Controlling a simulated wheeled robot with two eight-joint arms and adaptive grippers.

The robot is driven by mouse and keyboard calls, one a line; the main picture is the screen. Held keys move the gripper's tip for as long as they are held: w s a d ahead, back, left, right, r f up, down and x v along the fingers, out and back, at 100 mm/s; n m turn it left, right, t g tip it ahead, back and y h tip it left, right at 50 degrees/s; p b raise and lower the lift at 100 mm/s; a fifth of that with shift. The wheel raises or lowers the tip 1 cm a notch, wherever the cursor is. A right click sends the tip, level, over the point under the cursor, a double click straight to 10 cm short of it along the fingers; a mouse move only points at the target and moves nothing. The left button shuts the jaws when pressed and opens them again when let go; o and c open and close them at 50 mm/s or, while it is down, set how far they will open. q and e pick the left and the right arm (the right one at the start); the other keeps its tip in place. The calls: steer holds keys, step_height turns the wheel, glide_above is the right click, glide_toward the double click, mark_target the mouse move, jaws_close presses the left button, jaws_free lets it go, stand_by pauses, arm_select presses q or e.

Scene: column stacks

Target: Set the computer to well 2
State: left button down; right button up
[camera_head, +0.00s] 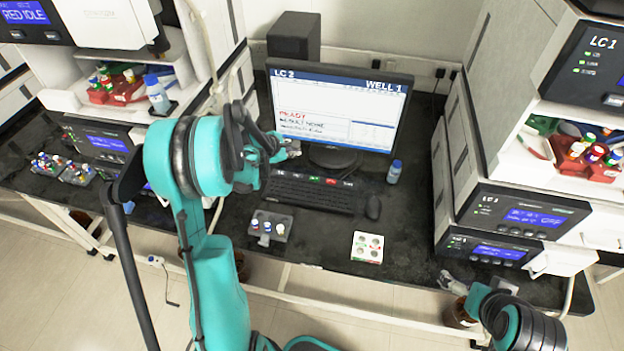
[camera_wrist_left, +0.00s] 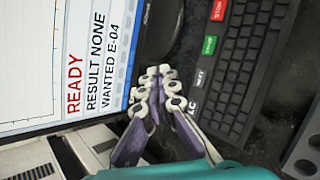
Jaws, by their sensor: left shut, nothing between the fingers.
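The computer monitor (camera_head: 340,105) stands at the back of the dark bench. Its top bar reads LC 2 and WELL 1, and below that READY. In the left wrist view the screen (camera_wrist_left: 60,60) reads RESULT NONE and WANTED E-04. The black keyboard (camera_head: 310,193) lies in front of it, with a row of labelled keys along its far edge. In the wrist view the keyboard (camera_wrist_left: 245,75) shows red, green and lettered keys. My left gripper (camera_head: 292,148) is shut and empty, between screen and keyboard; its fingertips (camera_wrist_left: 160,75) appear apart from the keys. My right gripper (camera_head: 450,281) is at the bench's front right.
A mouse (camera_head: 373,208) lies right of the keyboard and a small blue-capped bottle (camera_head: 394,172) stands behind it. A grey vial rack (camera_head: 270,227) and a white tray (camera_head: 367,247) sit in front. Instrument stacks flank both sides, including LC 1 (camera_head: 590,65).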

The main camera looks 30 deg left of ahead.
mark_target(296, 177)
arm_select(q)
steer(key=shift+w+f+n, duration=0.15)
steer(key=shift+f+n, duration=0.15)
steer(key=shift+f, duration=0.05)
steer(key=shift+f, duration=0.15)
step_height(296, 177, down, 8)
steer(key=b, duration=0.6)
steer(key=shift+f, duration=0.3)
steer(key=shift+b, duration=0.3)
stand_by(0.8)
steer(key=shift+f+b, duration=0.35)
steer(key=shift+f+b, duration=0.4)
steer(key=shift+f, duration=0.05)
stand_by(0.5)
steer(key=shift+r, duration=0.15)
steer(key=shift+r+p, duration=0.55)
steer(key=shift+r, duration=0.2)
